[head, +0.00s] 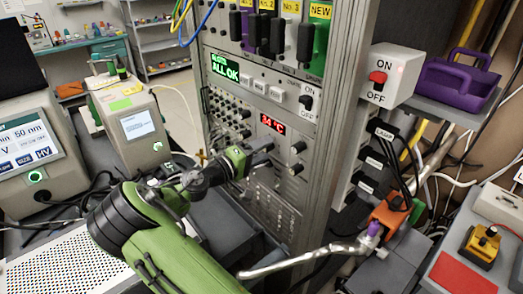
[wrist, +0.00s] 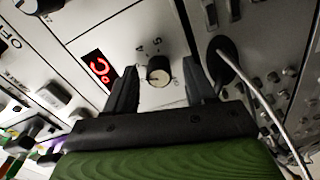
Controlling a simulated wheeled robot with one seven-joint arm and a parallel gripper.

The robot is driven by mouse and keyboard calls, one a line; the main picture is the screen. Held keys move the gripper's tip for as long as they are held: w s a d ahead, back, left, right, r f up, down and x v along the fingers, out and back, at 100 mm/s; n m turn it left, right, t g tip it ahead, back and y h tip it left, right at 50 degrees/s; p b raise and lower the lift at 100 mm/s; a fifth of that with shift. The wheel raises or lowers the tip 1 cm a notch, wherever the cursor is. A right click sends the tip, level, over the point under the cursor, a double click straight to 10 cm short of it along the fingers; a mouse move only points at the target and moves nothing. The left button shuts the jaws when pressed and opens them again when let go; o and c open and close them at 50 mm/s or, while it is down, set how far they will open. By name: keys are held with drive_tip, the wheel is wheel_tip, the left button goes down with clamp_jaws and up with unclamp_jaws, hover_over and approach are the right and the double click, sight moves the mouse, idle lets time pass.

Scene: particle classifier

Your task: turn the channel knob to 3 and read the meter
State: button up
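In the wrist view a round dark knob with a pale face (wrist: 159,72) sits on the white panel, with the small numerals 4 and 5 printed near it. Its pointer setting is too small to read surely. My gripper (wrist: 160,66) is open, one finger on each side of the knob, with visible gaps; contact is not seen. In the head view my gripper (head: 266,149) is at the rack front, below a red meter display (head: 272,124) that reads 34 °C. The display (wrist: 100,69) is partly cut off by a finger in the wrist view.
A dark plug with a pale cable (wrist: 226,60) is right of the fingers in the wrist view. Further knobs (head: 298,147) and a green ALL OK screen (head: 225,68) are on the rack. An ON/OFF box (head: 388,75) stands out at its right side.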

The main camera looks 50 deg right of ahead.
drive_tip(key=w+a+p, duration=0.1)
drive_tip(key=a+p, duration=0.1)
drive_tip(key=a, duration=1.3)
drive_tip(key=shift+w+a, duration=0.35)
drive_tip(key=s+f+t+y+p, duration=0.1)
drive_tip(key=s+f+y, duration=0.1)
drive_tip(key=s+y, duration=0.7)
drive_tip(key=s+a+r+n+t+y+p, duration=0.1)
drive_tip(key=s+a+r+n+t+y, duration=0.1)
drive_tip(key=a, duration=0.5)
drive_tip(key=s+a+r+n+t+y+p, duration=0.1)
drive_tip(key=s+a+r+n+t+y, duration=0.1)
drive_tip(key=s+a+r+t+y, duration=0.2)
drive_tip(key=s+a+r+y, duration=0.2)
drive_tip(key=s+a, duration=0.2)
drive_tip(key=s, duration=0.1)
drive_tip(key=shift+r+y, duration=0.15)
drive_tip(key=shift+y, duration=0.25)
